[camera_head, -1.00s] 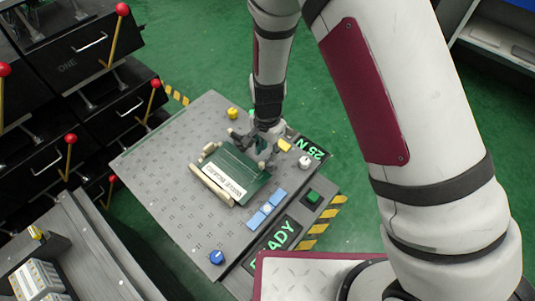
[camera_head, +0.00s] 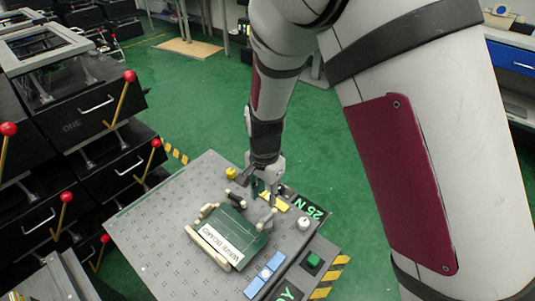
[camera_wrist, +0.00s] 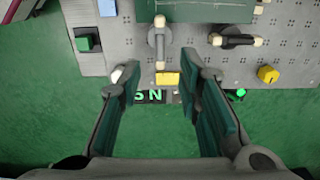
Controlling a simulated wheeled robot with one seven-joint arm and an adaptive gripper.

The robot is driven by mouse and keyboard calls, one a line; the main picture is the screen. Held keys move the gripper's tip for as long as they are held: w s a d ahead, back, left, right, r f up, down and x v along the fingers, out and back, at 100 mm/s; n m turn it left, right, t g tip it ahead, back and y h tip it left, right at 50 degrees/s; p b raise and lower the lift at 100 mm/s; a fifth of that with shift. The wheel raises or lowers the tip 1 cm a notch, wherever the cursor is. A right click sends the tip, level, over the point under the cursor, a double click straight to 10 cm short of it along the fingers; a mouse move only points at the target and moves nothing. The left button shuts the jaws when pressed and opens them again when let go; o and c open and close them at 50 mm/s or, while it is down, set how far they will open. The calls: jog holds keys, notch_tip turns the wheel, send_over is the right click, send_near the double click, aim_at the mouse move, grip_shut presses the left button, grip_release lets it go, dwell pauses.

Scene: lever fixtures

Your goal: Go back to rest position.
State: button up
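My gripper (camera_head: 262,188) is above the far edge of the grey perforated worktable (camera_head: 165,225), and it looks empty. In the wrist view my gripper (camera_wrist: 168,85) has its two dark green-padded fingers spread wide, with nothing between them. A dark green board (camera_head: 228,232) with a white label reading "WAVE BOARD" lies on the table, between cream bars and clamps.
The table carries a yellow knob (camera_head: 230,173), a white knob (camera_head: 304,223), a green button (camera_head: 312,261) and blue blocks (camera_head: 264,274). Black drawers with red-knobbed levers (camera_head: 122,98) stand at left. Green floor (camera_head: 200,90) is open behind the table.

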jog(key=s+d+r+n, duration=0.1)
jog(key=s+d+r, duration=0.25)
jog(key=r, duration=0.35)
jog(key=s+d+r+n+y, duration=0.1)
jog(key=s+d+r+n, duration=0.15)
jog(key=d+r, duration=0.3)
jog(key=s+d+r+n, duration=0.1)
jog(key=s+d+r, duration=0.25)
jog(key=r, duration=0.45)
jog(key=s+d+r+n+h, duration=0.1)
jog(key=s+d+r+n, duration=0.3)
jog(key=s, duration=0.6)
jog(key=s+d+r+m, duration=0.1)
jog(key=s+d+r, duration=0.1)
jog(key=s+d, duration=0.5)
notch_tip(320, 180, up, 22)
jog(key=s+a+t+p, duration=0.1)
jog(key=t+p, duration=0.3)
jog(key=p, duration=1.7)
jog(key=shift+s+a, duration=0.4)
jog(key=shift+s, duration=0.15)
jog(key=shift+f, duration=0.1)
